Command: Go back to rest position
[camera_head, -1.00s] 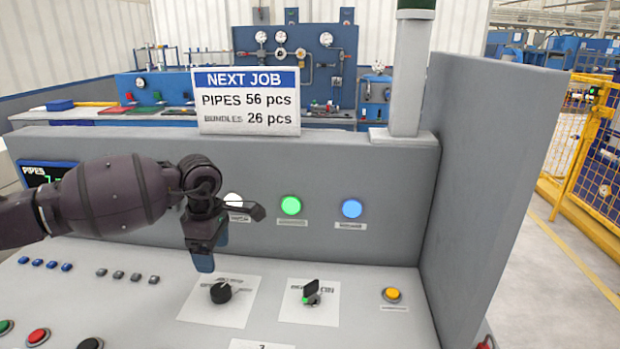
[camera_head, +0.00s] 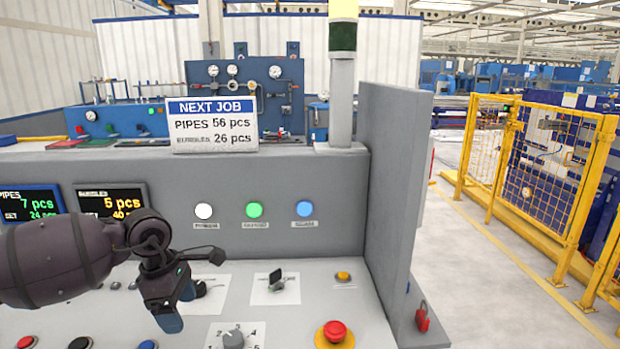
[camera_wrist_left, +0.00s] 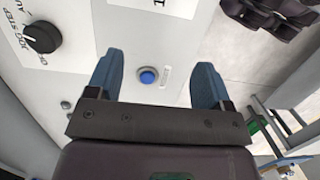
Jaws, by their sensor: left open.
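My left gripper (camera_head: 178,308) is in front of the grey control console (camera_head: 325,240), over its sloped panel. In the left wrist view its two blue fingers (camera_wrist_left: 157,82) are spread apart with nothing between them. A blue push button (camera_wrist_left: 148,76) on the panel shows between the fingers in that view. In the head view the gripper partly covers a black rotary knob (camera_head: 201,289). My right gripper is not in the head view.
The panel carries a black switch (camera_head: 276,280), a numbered selector knob (camera_head: 233,340), a yellow button (camera_head: 343,276) and a red emergency stop (camera_head: 335,331). A grey side wall (camera_head: 398,190) bounds the console at right. A yellow fence (camera_head: 545,160) stands beyond open floor.

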